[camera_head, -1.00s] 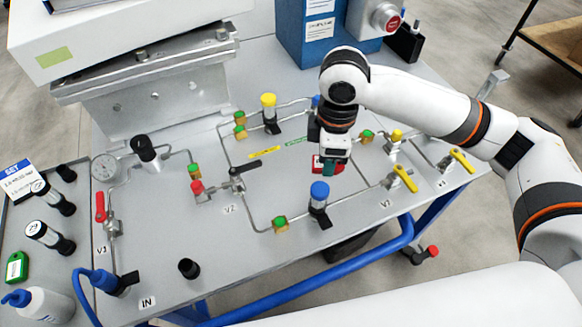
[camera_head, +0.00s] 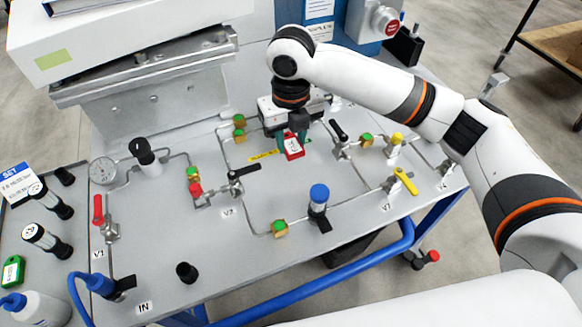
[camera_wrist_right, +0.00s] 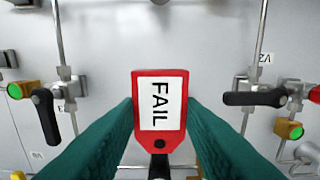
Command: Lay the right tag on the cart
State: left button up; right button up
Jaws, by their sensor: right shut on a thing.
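My right gripper (camera_head: 291,132) is shut on a red tag (camera_head: 293,148) with a white label, above the back middle of the grey panel. In the right wrist view the tag (camera_wrist_right: 160,103) reads FAIL and sits between the dark green fingers (camera_wrist_right: 158,140). I cannot tell how far it is above the panel. A green tag (camera_head: 12,271) lies at the far left on a grey side surface (camera_head: 70,232). A wooden-topped cart (camera_head: 553,38) shows partly at the top right. My left gripper is not in view.
The grey panel (camera_head: 150,240) carries pipes and valves, including a black-handled valve (camera_head: 340,138) just right of the gripper, a blue-capped fitting (camera_head: 318,203) and a gauge (camera_head: 103,170). A blue box (camera_head: 320,25) stands behind. A white bottle (camera_head: 40,307) stands at the lower left.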

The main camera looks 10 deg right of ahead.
aim_at(291, 173)
notch_tip(291, 173, down, 8)
jog(key=shift+f, duration=0.25)
jog(key=o, duration=0.9)
jog(key=shift+f, duration=0.15)
jog(key=shift+o, duration=0.2)
notch_tip(291, 173, up, 12)
jog(key=shift+r, duration=0.2)
